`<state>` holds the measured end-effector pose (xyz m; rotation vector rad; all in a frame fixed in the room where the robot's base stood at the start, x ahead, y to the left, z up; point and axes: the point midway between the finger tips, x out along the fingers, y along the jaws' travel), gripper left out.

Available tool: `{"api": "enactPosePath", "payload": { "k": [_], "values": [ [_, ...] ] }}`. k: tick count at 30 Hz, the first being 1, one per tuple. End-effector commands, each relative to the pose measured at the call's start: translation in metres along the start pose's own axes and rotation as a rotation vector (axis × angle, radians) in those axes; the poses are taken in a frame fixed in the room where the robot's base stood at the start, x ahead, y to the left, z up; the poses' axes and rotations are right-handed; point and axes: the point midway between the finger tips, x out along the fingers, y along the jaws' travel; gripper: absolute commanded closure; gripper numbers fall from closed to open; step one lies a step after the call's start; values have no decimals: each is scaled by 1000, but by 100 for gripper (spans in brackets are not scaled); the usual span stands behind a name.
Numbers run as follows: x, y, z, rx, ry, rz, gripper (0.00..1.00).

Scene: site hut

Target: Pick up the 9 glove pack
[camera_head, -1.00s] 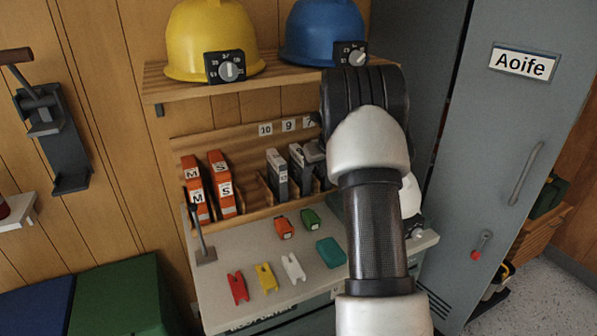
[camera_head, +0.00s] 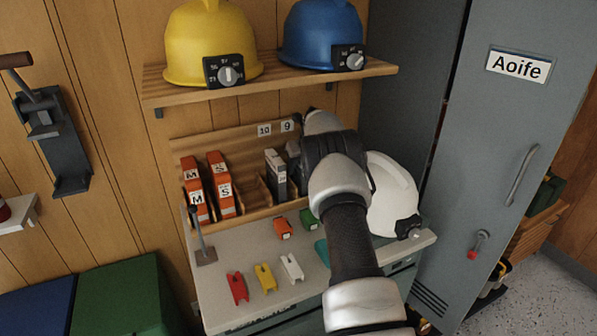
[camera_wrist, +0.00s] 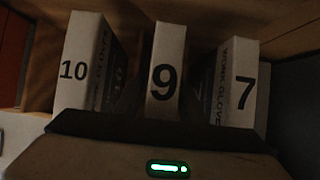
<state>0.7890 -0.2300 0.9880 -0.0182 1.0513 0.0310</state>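The 9 glove pack (camera_wrist: 165,72) stands upright in the middle of the wrist view, its number facing me. The 10 pack (camera_wrist: 80,65) is left of it and the 7 pack (camera_wrist: 238,85) right, with gaps between. In the head view the 9 pack (camera_head: 294,163) shows only as a sliver beside my arm; the 10 pack (camera_head: 276,174) is clearer. My gripper (camera_wrist: 163,128) shows as a dark body with a green light along the bottom of the wrist view, just in front of the packs. Its fingertips cannot be made out, and my arm hides them in the head view.
Orange M and S packs (camera_head: 220,185) stand left in the rack. A shelf (camera_head: 270,83) with yellow (camera_head: 208,40) and blue (camera_head: 322,35) helmets hangs above. A white helmet (camera_head: 393,190) sits right of my arm. Several small coloured items lie on the bench (camera_head: 222,300) in front.

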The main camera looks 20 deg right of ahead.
Motion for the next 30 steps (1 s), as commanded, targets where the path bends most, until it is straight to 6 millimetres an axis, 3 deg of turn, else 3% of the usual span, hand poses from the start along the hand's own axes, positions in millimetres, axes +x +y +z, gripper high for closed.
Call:
{"api": "enactPosePath", "payload": {
  "k": [8, 15, 24, 30],
  "values": [
    [5, 0, 0, 0, -1, 0, 63],
    [4, 0, 1, 0, -2, 0, 97],
    [2, 0, 1, 0, -2, 0, 97],
    [-14, 0, 8, -1, -4, -1, 97]
  ]
}}
